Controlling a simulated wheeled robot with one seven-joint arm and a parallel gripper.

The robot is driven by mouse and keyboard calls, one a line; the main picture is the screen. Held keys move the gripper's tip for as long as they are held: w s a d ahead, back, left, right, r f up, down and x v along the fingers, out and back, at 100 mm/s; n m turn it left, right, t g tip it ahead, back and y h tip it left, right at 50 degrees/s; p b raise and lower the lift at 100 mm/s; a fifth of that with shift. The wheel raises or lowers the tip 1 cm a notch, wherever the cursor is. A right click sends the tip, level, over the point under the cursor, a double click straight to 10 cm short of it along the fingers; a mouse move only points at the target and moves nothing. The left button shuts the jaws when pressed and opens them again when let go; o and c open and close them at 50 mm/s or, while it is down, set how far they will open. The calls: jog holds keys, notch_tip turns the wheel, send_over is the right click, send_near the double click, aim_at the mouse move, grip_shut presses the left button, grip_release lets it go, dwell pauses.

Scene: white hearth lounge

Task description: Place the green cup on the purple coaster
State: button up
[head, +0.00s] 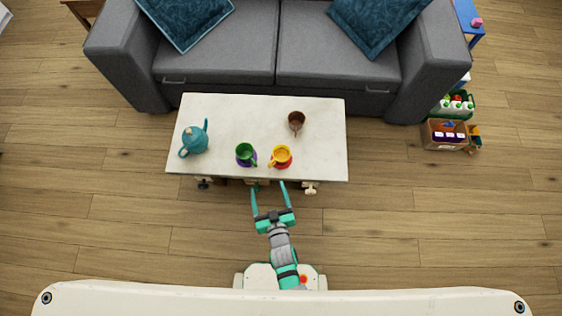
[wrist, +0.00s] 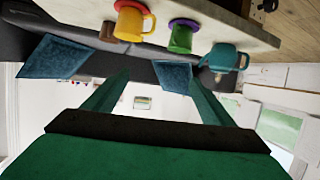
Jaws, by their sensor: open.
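The green cup (head: 244,151) stands upright on the purple coaster (head: 239,161) near the front edge of the white table. In the wrist view, which is upside down, the green cup (wrist: 180,40) rests on the purple coaster (wrist: 184,23). A yellow cup (head: 281,154) stands on a red coaster (head: 290,162) just to the right. My gripper (head: 269,184) is open and empty in front of the table's front edge, apart from both cups. Its two fingers also show in the wrist view (wrist: 156,88).
The white table (head: 255,112) also bears a teal teapot (head: 195,139) at the left and a brown cup (head: 296,120) at the back right. A grey sofa (head: 275,50) stands behind. A toy box (head: 443,135) stands at the right.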

jog(key=s+d+r+m+h, duration=0.1)
jog(key=s+r, duration=0.4)
jog(key=r, duration=0.3)
jog(key=s+d+r+m+t+h, duration=0.1)
jog(key=s+d+r, duration=0.1)
jog(key=s+r, duration=0.3)
jog(key=s+d+r+m+h, duration=0.1)
jog(key=s+r, duration=0.4)
jog(key=r, duration=0.8)
jog(key=shift+d+t+h, duration=0.3)
jog(key=shift+d+t, duration=0.1)
jog(key=shift+d, duration=0.2)
jog(key=shift+s, duration=0.1)
